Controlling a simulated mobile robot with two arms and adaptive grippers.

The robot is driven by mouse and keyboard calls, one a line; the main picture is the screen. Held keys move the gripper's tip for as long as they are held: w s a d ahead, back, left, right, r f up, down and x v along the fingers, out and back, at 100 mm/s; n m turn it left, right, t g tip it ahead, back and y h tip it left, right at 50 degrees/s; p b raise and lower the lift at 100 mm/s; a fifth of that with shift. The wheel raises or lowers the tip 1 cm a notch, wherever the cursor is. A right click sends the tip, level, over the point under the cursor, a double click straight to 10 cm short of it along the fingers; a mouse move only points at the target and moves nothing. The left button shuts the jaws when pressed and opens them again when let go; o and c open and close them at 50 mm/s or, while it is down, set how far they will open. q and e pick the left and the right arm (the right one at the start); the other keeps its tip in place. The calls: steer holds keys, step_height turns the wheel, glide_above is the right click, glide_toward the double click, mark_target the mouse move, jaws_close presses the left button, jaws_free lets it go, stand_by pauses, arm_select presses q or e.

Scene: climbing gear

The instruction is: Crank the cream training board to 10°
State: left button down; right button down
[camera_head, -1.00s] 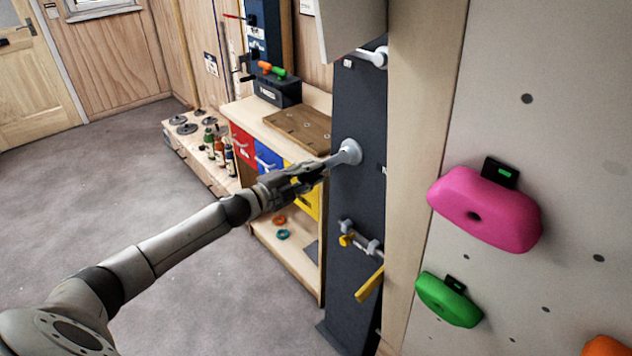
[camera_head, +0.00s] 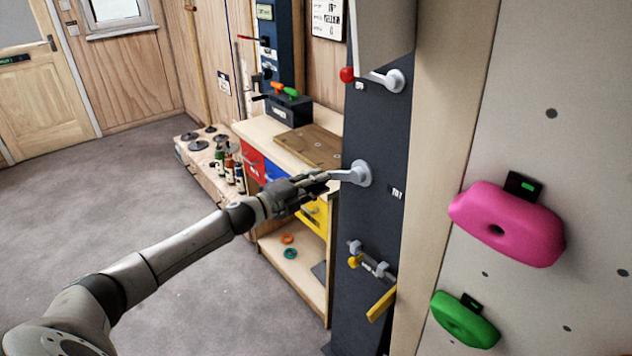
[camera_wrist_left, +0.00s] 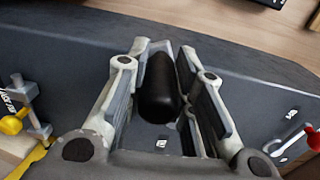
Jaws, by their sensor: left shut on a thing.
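The cream training board (camera_head: 590,90) fills the right side of the head view, with a pink hold (camera_head: 508,220) and a green hold (camera_head: 464,318) on it. A grey crank (camera_head: 358,173) sits on the dark post left of the board. Its arm points left toward my left gripper (camera_head: 318,182). In the left wrist view, the crank's black handle (camera_wrist_left: 160,88) lies between the fingers of my left gripper (camera_wrist_left: 165,75), which is shut on it. In the head view the fingers hide the handle. My right gripper is not in view. I cannot read the board's angle.
A red-knobbed lever (camera_head: 375,78) is above the crank on the dark post (camera_head: 375,135). A latch with a yellow handle (camera_head: 381,305) is below it. A workbench (camera_head: 268,128) with coloured drawers stands behind the gripper. The floor (camera_head: 110,230) at left is clear.

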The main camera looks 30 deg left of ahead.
arm_select(q)
steer(key=c, duration=1.2)
jaws_free()
steer(key=shift+a, duration=0.1)
steer(key=shift+v, duration=6)
